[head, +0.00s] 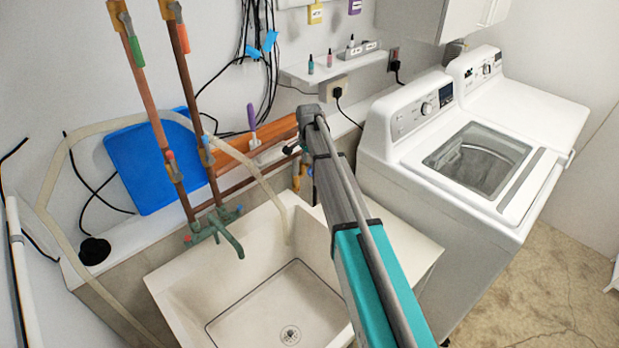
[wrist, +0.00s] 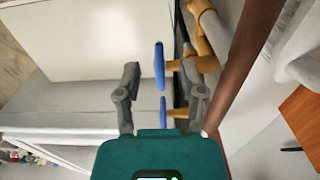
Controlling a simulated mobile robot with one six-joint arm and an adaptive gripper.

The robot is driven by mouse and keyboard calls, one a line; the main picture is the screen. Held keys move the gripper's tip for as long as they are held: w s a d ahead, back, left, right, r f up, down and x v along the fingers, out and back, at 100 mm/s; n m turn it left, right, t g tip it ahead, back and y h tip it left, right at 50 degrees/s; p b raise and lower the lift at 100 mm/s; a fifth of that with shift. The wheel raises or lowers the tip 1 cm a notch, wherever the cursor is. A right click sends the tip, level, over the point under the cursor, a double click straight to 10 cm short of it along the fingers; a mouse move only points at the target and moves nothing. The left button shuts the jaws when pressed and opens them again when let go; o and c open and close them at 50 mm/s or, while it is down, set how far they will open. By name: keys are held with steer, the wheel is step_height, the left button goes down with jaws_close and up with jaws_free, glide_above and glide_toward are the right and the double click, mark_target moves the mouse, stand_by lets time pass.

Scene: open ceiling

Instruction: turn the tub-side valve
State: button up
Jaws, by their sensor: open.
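In the wrist view, two blue lever handles (wrist: 160,66) and (wrist: 163,107) sit on brass valve bodies (wrist: 201,66). My gripper (wrist: 160,72) is open, with one grey finger on each side of the blue levers. I cannot tell whether a finger touches a lever. In the head view the brass valve (head: 302,176) shows beside the tub's back right corner, partly hidden by my arm. My gripper there is mostly hidden behind the arm's end. The frames do not label which lever is the tub-side valve.
The white utility tub (head: 175,280) stands below, with a green faucet (head: 215,230) and a hose (head: 60,150). Copper pipes (head: 150,95) with other coloured handles rise at left. A washer (head: 400,145) stands close on the right. A brown pipe (wrist: 240,70) runs right of the brass valves.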

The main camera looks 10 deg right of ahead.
mark_target(309, 168)
steer(key=shift+f+b, duration=2.25)
steer(key=shift+f, duration=0.25)
jaws_close()
